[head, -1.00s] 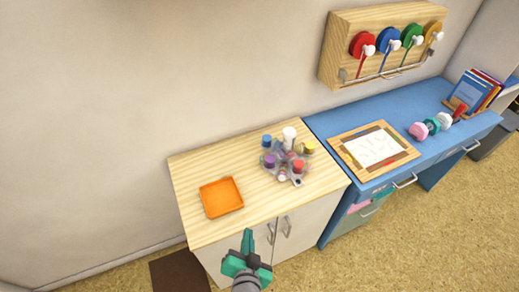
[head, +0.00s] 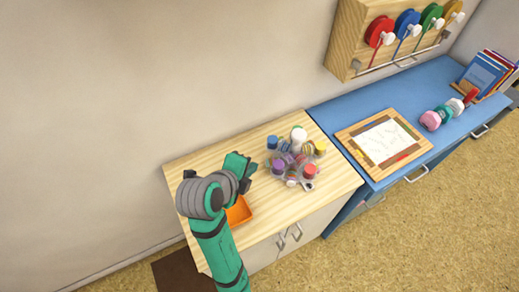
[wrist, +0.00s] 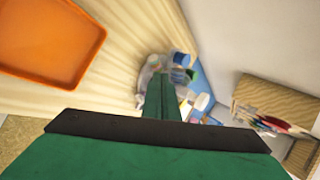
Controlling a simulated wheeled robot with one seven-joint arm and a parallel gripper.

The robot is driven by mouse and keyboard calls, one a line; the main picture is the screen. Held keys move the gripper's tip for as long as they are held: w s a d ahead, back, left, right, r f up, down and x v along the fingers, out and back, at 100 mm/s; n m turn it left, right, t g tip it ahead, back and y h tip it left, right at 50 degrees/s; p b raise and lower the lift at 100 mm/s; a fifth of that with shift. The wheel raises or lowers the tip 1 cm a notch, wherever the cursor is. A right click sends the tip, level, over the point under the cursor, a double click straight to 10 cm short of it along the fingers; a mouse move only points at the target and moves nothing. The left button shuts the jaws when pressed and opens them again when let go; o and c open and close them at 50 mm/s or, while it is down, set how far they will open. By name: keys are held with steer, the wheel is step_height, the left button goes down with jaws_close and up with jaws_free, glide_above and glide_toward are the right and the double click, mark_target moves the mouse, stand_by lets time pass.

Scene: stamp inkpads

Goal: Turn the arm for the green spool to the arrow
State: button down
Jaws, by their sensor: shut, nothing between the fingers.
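A green spool (head: 429,14) is in a row of coloured spools on the wooden wall box at the upper right, with a white knob (head: 438,23) in front. An arrow is too small to make out. On the wooden cabinet stands a grey carousel (head: 307,187) with short arms and several colour-capped pieces; whether a green spool is among them I cannot tell. It is blurred ahead of my fingers in the wrist view. My gripper (head: 240,168) is shut and empty above the cabinet, left of the carousel and well away from the wall box.
An orange tray (head: 239,212) lies on the cabinet (head: 190,167), partly hidden by my arm. The blue desk (head: 340,108) to the right holds a framed board (head: 425,146), pink, teal and white pieces (head: 430,120) and books (head: 482,72). A metal bar runs below the spools.

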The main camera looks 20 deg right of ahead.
mark_target(270, 151)
steer(key=x, duration=0.8)
steer(key=shift+d+f, duration=0.1)
steer(key=shift+f, duration=0.4)
steer(key=w+d, duration=0.2)
steer(key=shift+w+d+f, duration=0.1)
steer(key=shift+w+d, duration=0.1)
steer(key=shift+d, duration=0.1)
steer(key=shift+w+d, duration=0.35)
steer(key=shift+d, duration=0.05)
